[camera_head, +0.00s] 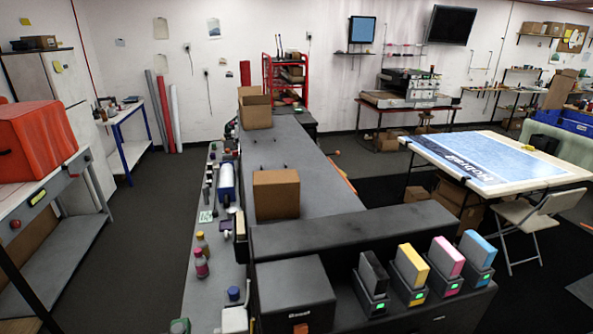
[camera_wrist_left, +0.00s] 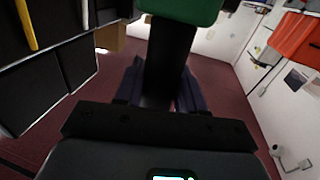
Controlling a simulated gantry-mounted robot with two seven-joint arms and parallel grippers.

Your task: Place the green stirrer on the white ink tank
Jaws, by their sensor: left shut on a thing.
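My left gripper (camera_wrist_left: 158,92) is shut on the green stirrer (camera_wrist_left: 180,10). In the left wrist view its green part is at the top edge, cut off, and a dark shaft runs down from it between the two fingers. The head view shows no clear part of either gripper. A white box-like thing (camera_head: 234,320), partly cut off by the bottom edge of the head view, stands left of the black printer housing. It may be the white ink tank, but I cannot tell for sure. My right gripper is out of view.
Black, yellow, magenta and cyan ink cartridges (camera_head: 411,267) stand in a row on the printer's right front. A blue-capped jar (camera_head: 233,293) and pink and yellow bottles (camera_head: 201,262) stand along the left ledge. A cardboard box (camera_head: 276,194) sits on the long grey printer bed.

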